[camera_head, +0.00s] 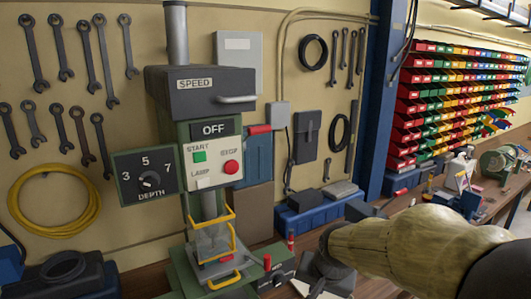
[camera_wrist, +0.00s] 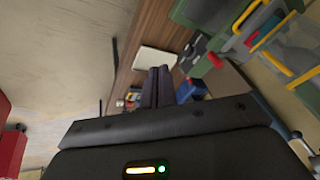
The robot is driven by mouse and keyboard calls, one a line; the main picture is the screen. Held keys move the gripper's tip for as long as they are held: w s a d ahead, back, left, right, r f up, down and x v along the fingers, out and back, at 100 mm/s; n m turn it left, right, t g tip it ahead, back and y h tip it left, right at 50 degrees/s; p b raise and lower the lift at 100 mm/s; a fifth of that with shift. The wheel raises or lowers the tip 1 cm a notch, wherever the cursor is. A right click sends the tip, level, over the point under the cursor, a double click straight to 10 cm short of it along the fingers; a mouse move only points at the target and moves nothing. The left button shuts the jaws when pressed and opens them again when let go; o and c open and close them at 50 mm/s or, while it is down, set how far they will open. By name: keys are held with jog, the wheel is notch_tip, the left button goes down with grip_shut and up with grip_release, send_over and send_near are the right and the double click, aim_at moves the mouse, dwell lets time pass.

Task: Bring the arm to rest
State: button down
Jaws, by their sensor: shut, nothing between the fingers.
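My gripper (camera_wrist: 159,72) shows in the wrist view as two dark fingers close together, shut and empty. They point out over the wooden bench. In the head view my arm reaches in from the lower right, with a pale yellowish section and dark ends. A dark part (camera_head: 326,268) at the arm's end is close to the bench top, right of the green drill press (camera_head: 196,160); the fingertips cannot be made out there. The press's yellow guard (camera_head: 234,236) also shows in the wrist view (camera_wrist: 277,38), at the upper right.
The wooden bench (camera_head: 398,204) runs along the wall. Blue boxes (camera_head: 318,214) stand behind the arm. Wrenches and a yellow cable coil (camera_head: 54,202) hang on the wall. Colored bins (camera_head: 455,92) fill the right side. A pale flat item (camera_wrist: 155,60) lies near my fingers.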

jog(key=s+d+f+n+g+h, duration=0.1)
jog(key=s+d+f+n, duration=0.3)
jog(key=s+f, duration=0.5)
jog(key=shift+s+f+g, duration=0.2)
jog(key=shift+s+g, duration=0.4)
